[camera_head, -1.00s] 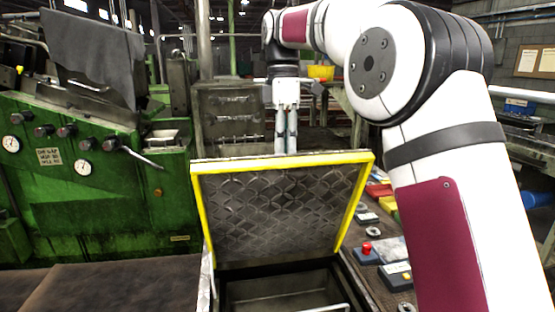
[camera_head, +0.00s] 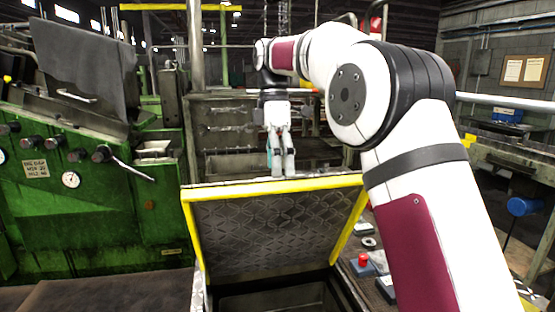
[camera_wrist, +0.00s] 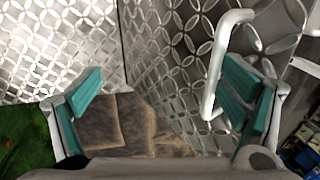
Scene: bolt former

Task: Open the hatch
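The hatch (camera_head: 270,232) is a patterned metal lid with a yellow rim. It stands raised and tilted over a dark opening (camera_head: 272,297) in the head view. My gripper (camera_head: 281,172) points down at the far side of the lid's top edge, its fingertips partly hidden by that edge. In the wrist view my gripper (camera_wrist: 165,100) is open, with its teal-padded fingers wide apart. A pale bent handle (camera_wrist: 218,65) on the patterned plate shows between the fingers, close to the right finger. I cannot tell whether it touches that finger.
A green machine (camera_head: 95,200) with gauges and levers stands at left. A control box with a red button (camera_head: 362,262) lies to the right of the hatch. A brown bench surface (camera_head: 110,292) is at front left. My arm covers much of the right side.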

